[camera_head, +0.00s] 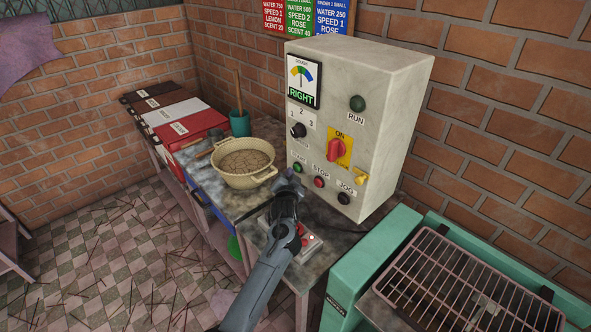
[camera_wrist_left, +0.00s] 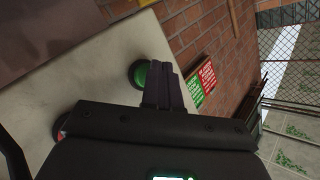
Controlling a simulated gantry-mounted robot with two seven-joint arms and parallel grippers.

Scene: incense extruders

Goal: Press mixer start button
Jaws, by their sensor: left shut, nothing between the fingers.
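The grey control box (camera_head: 349,112) stands on the bench against the brick wall. Its green start button (camera_head: 297,167) is low on the left of the front face, left of the red stop button (camera_head: 319,182) and the black jog button (camera_head: 343,198). My left gripper (camera_head: 287,178) is shut and empty, just in front of and below the green button. In the left wrist view the shut fingers (camera_wrist_left: 165,90) overlap one edge of the green button (camera_wrist_left: 148,74); I cannot tell whether they touch it. The dark green run lamp (camera_head: 357,103) is at the upper right.
A beige basin (camera_head: 242,177) of brown mix sits left of the box, beside a teal cup (camera_head: 240,123). A red switch (camera_head: 336,150) on a yellow plate is above the buttons. A small box with red buttons (camera_head: 306,241) lies below. A teal frame with a wire rack (camera_head: 465,285) is at right.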

